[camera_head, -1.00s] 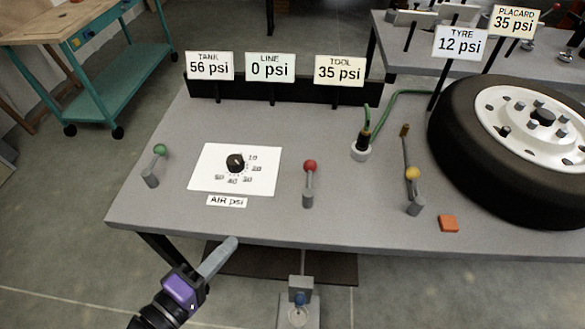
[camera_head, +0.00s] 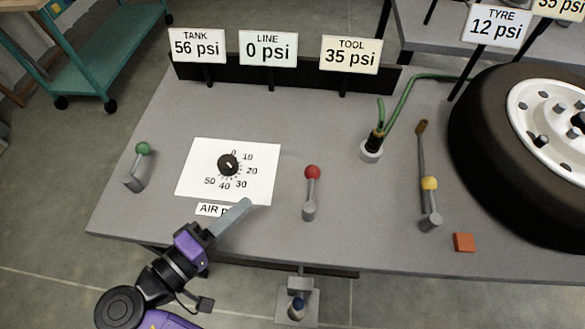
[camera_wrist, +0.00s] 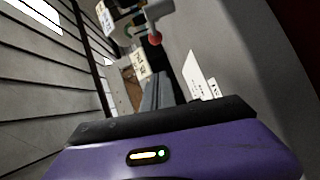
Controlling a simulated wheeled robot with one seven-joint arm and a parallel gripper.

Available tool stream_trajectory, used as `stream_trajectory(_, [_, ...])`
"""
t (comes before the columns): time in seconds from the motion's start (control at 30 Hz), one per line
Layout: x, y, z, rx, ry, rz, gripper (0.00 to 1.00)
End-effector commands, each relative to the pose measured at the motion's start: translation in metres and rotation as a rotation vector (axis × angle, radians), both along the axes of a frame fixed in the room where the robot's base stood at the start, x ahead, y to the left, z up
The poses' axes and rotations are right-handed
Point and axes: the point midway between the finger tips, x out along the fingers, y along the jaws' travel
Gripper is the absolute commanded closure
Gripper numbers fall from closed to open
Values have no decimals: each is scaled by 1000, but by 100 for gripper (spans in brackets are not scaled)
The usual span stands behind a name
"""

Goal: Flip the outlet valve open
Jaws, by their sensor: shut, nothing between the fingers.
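Three small levers stand on the grey bench: a green-knobbed lever (camera_head: 137,167) at the left, a red-knobbed lever (camera_head: 311,192) in the middle and a yellow-knobbed lever (camera_head: 430,204) at the right. None carries a readable name, so I cannot tell which is the outlet valve. My gripper (camera_head: 245,205) is shut and empty. In the head view it overlaps the bench's front part, left of the red lever and apart from it. In the wrist view, the shut fingers (camera_wrist: 155,90) point toward a red knob (camera_wrist: 155,38) farther off.
A black dial (camera_head: 228,164) sits on a white card, with an "AIR psi" label partly hidden by my gripper. Signs read TANK 56 psi (camera_head: 197,45), LINE 0 psi (camera_head: 268,48), TOOL 35 psi (camera_head: 351,54). A green hose (camera_head: 410,88), wheel (camera_head: 490,150) and orange block (camera_head: 464,242) occupy the right.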

Motion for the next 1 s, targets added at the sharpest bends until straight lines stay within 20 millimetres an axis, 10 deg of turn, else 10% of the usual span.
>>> stream_trajectory(0.37, [8,-6,-1,-1,1,-2,100])
stream_trajectory(1.0, [84,-79,-16,-2,2,-1,100])
